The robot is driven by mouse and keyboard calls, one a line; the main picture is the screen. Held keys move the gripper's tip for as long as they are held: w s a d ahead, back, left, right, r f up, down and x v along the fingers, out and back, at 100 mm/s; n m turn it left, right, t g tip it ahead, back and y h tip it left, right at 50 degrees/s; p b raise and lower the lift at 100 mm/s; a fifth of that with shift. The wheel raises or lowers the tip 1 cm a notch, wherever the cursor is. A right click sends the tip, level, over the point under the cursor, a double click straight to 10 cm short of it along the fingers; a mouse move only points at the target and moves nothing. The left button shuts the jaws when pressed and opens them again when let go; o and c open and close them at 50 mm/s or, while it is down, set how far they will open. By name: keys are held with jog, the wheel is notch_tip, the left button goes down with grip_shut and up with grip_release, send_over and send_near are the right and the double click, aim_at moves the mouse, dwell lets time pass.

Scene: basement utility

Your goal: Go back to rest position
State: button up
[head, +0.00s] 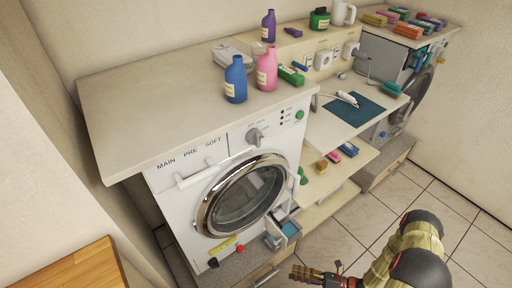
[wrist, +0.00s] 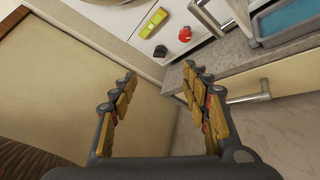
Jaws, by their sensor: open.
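My gripper (head: 318,275) is at the bottom of the head view, low in front of the washing machine (head: 215,195). In the wrist view its two fingers (wrist: 158,95) stand apart with nothing between them. The arm comes in from the lower right of the head view. The washing machine has a round, closed glass door (head: 243,195). Below it sits a small open drawer (head: 283,235) with blue contents, which also shows at the top right of the wrist view (wrist: 290,20). The gripper touches nothing that I can see.
A blue bottle (head: 235,80) and a pink bottle (head: 267,70) stand on the countertop (head: 150,110). Shelves (head: 325,175) with small items are right of the machine. A handle (wrist: 250,98) sticks out near the fingers. Tiled floor (head: 365,215) is clear around my arm.

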jog(key=s+d+r+n+g+h+p, duration=0.1)
jog(key=s+d+r+n+g+h, duration=0.2)
jog(key=r+n, duration=0.75)
jog(key=d+r+n+g+h+p, duration=0.15)
jog(key=r+n+h, duration=0.4)
jog(key=r, duration=0.95)
jog(key=s+d+r+n+g+h+p, duration=0.1)
jog(key=s+d+r+n+g+h, duration=0.2)
jog(key=r+n, duration=0.75)
jog(key=s+a+r+n+t+h+p, duration=0.1)
jog(key=a+r+t, duration=0.1)
jog(key=r, duration=0.7)
jog(key=s+a+r+n+t+h+p, duration=0.1)
jog(key=r+n+t, duration=0.1)
jog(key=r, duration=0.8)
jog(key=s+a+r+n+t+h+p, duration=0.1)
jog(key=r+t, duration=0.3)
jog(key=r, duration=0.6)
jog(key=shift+a+n+h, duration=0.45)
jog(key=shift+a+n, duration=0.1)
jog(key=shift+a, duration=0.25)
jog(key=shift+r, duration=0.1)
